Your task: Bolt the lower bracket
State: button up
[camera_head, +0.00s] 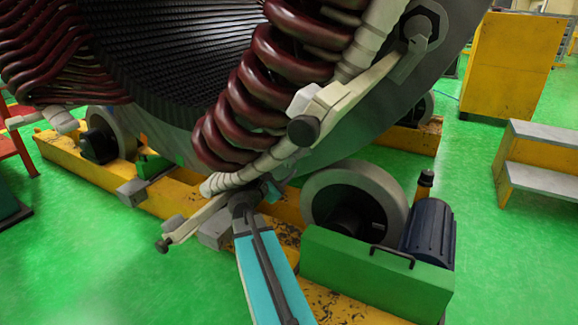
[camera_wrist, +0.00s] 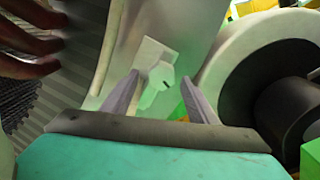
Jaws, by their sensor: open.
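The large stator (camera_head: 165,60) has dark red coils (camera_head: 265,75) and a pale wrapped ring along its edge. The lower bracket (camera_head: 195,220), a pale bar with a dark knob at its outer end, sits at the stator's bottom edge. My gripper (camera_head: 262,188) is at the end of the teal arm, close to the bracket's inner end. In the wrist view my gripper (camera_wrist: 158,84) is open, its two grey fingers apart. A pale plate with a hex-like bolt head (camera_wrist: 160,76) shows between and beyond the fingertips. I cannot tell whether they touch it.
A grey roller wheel (camera_head: 352,200) stands close to the right of my gripper, with a green housing (camera_head: 375,270) and dark blue motor (camera_head: 428,232). The yellow base beam (camera_head: 160,195) runs below. An upper bracket (camera_head: 345,95) holds the ring. Green floor is free at lower left.

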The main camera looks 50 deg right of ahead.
aim_at(286, 163)
jog(key=shift+b+x, duration=0.3)
jog(key=shift+x, duration=1.1)
jog(key=c, duration=1.1)
jog(key=shift+o, duration=0.2)
jog(key=shift+w+d, duration=0.15)
jog(key=shift+d, duration=0.1)
jog(key=shift+a, duration=0.3)
